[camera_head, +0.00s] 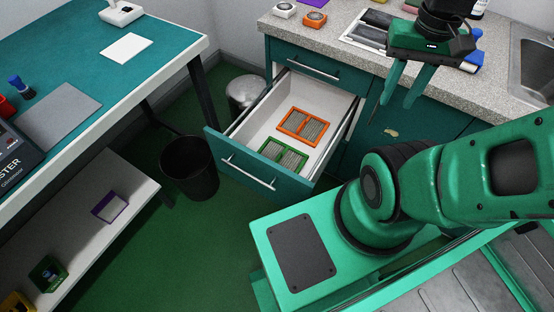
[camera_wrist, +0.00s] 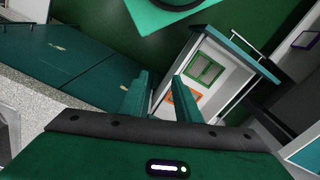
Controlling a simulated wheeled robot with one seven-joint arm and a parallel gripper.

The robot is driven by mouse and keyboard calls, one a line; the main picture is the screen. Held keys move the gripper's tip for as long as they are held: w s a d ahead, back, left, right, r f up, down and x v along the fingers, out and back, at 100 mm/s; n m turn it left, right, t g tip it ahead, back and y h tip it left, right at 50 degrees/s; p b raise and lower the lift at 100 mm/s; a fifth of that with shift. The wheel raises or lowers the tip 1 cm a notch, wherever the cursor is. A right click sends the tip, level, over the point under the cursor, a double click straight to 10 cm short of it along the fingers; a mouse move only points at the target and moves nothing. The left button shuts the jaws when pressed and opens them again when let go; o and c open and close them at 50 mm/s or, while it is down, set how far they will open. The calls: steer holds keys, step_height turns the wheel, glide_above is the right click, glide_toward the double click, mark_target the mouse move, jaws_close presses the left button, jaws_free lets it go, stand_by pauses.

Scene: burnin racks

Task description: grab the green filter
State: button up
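The green filter (camera_head: 284,155) is a flat square with a green frame and grey pleats. It lies in the open drawer (camera_head: 343,127), close to the drawer's front. It also shows in the wrist view (camera_wrist: 205,70). An orange-framed filter (camera_head: 304,126) lies behind it in the same drawer, and in the wrist view it (camera_wrist: 184,98) is partly hidden by a finger. My gripper (camera_head: 403,100) is open and empty. It is above and to the right of the drawer in the head view, apart from both filters.
A black bin (camera_head: 190,168) and a metal bin (camera_head: 246,93) stand left of the drawer. The granite counter (camera_head: 338,27) above the drawer holds white and orange devices. A green-topped bench (camera_head: 80,45) is at left, with small framed items on its lower shelf (camera_head: 77,215).

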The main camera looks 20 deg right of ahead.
steer(key=w+d+f+m+h, duration=0.1)
steer(key=w+f, duration=0.4)
steer(key=w, duration=0.4)
steer(key=m+y, duration=0.1)
steer(key=m, duration=0.2)
glide_above(280, 155)
step_height(280, 155, down, 30)
steer(key=r, duration=0.1)
steer(key=f, duration=0.5)
steer(key=shift+w+f, duration=0.15)
steer(key=shift+w, duration=0.1)
steer(key=shift+s+f, duration=0.2)
steer(key=shift+f, duration=2.95)
jaws_close()
